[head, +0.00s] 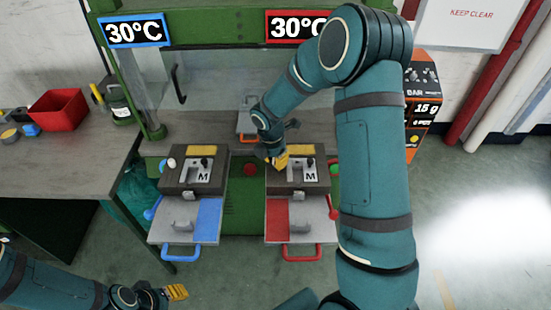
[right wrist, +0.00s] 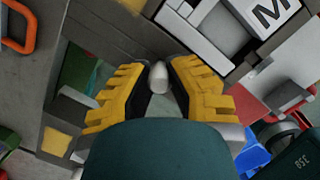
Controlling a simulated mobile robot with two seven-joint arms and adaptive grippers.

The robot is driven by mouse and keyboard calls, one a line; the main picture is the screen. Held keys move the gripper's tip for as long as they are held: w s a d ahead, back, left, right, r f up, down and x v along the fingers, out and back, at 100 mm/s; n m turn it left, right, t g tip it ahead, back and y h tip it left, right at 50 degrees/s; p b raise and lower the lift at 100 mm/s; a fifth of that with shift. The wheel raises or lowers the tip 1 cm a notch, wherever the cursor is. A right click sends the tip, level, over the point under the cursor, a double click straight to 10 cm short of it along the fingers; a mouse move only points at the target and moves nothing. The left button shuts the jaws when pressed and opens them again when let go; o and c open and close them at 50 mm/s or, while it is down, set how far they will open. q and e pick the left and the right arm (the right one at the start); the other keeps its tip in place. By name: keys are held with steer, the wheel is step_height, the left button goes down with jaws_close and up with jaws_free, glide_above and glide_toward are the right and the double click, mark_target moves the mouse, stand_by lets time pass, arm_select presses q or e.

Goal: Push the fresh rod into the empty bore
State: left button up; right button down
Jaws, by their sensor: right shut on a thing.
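My right gripper (head: 279,160) is at the left part of the right mould block (head: 310,184), above the red-marked tray. In the right wrist view its yellow fingers (right wrist: 158,75) are shut on a short whitish rod (right wrist: 158,80) with a rounded end. The rod is hidden behind the gripper in the head view. The bore is hidden too, so I cannot tell whether the rod is in it or apart from it. The left mould block (head: 193,186) has a white round piece (head: 171,163) at its upper left. My left gripper (head: 177,292) is low at the left, over the floor, its opening unclear.
The red tray (head: 277,222) and blue tray (head: 208,220) stick out in front, with handles. The green press frame (head: 190,33) stands behind and above. A bench at left carries a red bin (head: 57,108). An orange machine (head: 424,98) stands at right.

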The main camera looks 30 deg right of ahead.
stand_by(0.4)
steer(key=c, duration=1)
jaws_free()
steer(key=shift+o, duration=0.2)
steer(key=shift+r, duration=0.1)
step_height(320, 180, up, 12)
steer(key=a, duration=0.1)
steer(key=shift+s+a, duration=0.2)
steer(key=shift+a, duration=0.1)
steer(key=shift+f, duration=0.2)
